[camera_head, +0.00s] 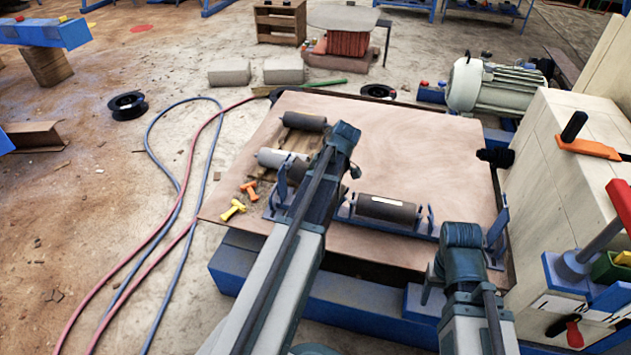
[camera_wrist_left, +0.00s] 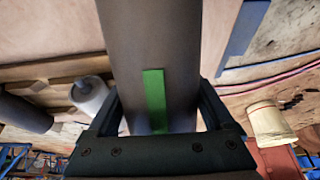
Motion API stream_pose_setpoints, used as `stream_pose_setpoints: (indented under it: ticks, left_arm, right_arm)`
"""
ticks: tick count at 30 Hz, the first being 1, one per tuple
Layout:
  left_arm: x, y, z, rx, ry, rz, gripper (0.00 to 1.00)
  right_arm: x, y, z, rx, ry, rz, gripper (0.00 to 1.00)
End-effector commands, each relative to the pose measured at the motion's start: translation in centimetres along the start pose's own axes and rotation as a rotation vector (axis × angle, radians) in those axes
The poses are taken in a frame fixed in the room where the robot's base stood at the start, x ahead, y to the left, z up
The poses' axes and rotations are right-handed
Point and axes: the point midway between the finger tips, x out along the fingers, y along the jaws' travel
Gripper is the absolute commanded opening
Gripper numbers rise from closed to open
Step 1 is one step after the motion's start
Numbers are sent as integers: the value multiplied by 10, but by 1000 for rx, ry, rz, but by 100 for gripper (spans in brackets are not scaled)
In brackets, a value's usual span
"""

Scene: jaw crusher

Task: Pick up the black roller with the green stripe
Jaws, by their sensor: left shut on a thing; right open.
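The black roller with the green stripe (camera_wrist_left: 121,45) fills the middle of the left wrist view, between the fingers of my left gripper (camera_wrist_left: 160,112). The gripper is shut on it. My right gripper (camera_head: 444,268) is open and empty, low at the front right.
A dark roller (camera_head: 387,208) sits in a blue frame. A cream machine (camera_head: 560,200) stands at right. The mat (camera_head: 420,140) is clear toward the back right.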

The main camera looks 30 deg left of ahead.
Motion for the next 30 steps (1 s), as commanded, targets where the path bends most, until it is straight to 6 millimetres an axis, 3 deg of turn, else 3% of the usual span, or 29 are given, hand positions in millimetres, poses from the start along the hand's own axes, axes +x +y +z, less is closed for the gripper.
stream_pose_setpoints:
  ticks: [1, 3, 17, 27, 28, 30]
  left_arm:
    - [0, 0, 0, 0, 0, 0, 12]
    - [0, 0, 0, 0, 0, 0, 0]
    - [-5, 0, -2, 0, 1, 0, 0]
    - [-33, 0, -14, 0, 2, 0, 0]
    - [-25, 0, -7, 4, 30, 1, 0]
    - [-24, 0, -4, 5, 84, 0, 0]
  right_arm:
    - [0, 0, 0, 0, 0, 0, 61]
    - [0, 0, 0, 0, 0, 0, 61]
    - [-5, 0, 0, -1, 0, 0, 61]
    - [-36, 4, 2, -8, 0, 0, 61]
    - [-23, 2, 1, -7, 0, 0, 61]
    - [-16, 2, 1, -5, 0, 0, 61]
